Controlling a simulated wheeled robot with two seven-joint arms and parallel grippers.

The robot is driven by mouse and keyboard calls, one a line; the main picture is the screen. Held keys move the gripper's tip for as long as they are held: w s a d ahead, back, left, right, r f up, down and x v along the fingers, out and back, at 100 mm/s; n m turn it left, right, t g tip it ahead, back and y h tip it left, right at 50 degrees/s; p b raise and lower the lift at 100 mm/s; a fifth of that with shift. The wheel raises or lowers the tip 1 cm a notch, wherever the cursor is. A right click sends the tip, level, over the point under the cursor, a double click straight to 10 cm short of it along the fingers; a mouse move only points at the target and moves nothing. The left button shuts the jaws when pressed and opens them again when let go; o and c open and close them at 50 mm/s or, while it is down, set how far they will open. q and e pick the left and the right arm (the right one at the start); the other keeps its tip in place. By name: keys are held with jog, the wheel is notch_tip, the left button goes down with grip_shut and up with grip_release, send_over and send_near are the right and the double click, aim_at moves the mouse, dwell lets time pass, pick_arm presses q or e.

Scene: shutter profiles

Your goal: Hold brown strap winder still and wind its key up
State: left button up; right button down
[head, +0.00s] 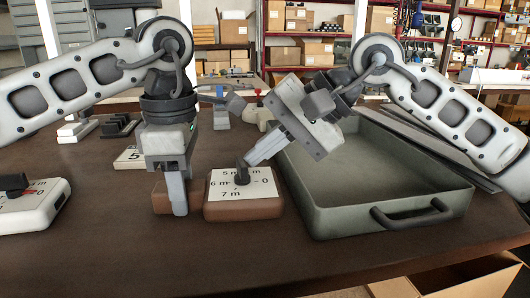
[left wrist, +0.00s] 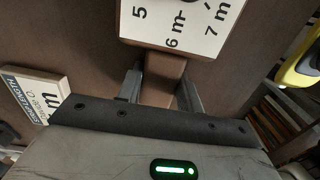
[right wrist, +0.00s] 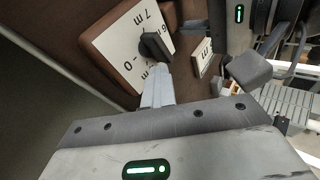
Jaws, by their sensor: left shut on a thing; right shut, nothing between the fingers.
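The brown strap winder (head: 222,211) lies on the table with a white dial face marked 5 m, 6 m, 7 m and 0. Its black key (head: 242,174) stands up from the dial; the key also shows in the right wrist view (right wrist: 154,47). My left gripper (head: 180,205) is shut on the winder's brown grip block at its left side, which shows between the fingers in the left wrist view (left wrist: 163,72). My right gripper (head: 250,159) is shut and empty, tilted, with its fingertips close beside the key. I cannot tell whether they touch it.
A grey-green tray (head: 318,222) with a dark handle stands just right of the winder. A white winder (head: 35,212) with a black key and red mark lies at the far left. The front table is clear.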

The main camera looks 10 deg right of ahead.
pick_arm(q)
jog(key=shift+w, duration=0.1)
pick_arm(e)
jog(key=shift+s+a, duration=0.3)
jog(key=shift+s, duration=0.5)
jog(key=w+d, duration=0.3)
jog(key=d, duration=0.1)
jog(key=shift+r, duration=0.3)
jog(key=w+d+r, duration=0.4)
jog(key=d+r, duration=0.1)
jog(key=r, duration=0.1)
jog(key=shift+d+r, duration=0.15)
jog(key=shift+d, duration=0.15)
pick_arm(q)
jog(key=o, duration=1.2)
jog(key=shift+c, duration=0.2)
notch_tip(320, 180, up, 7)
jog(key=p, duration=0.6)
jog(key=shift+r, duration=0.1)
pick_arm(e)
notch_tip(320, 180, up, 6)
jog(key=shift+f, duration=0.1)
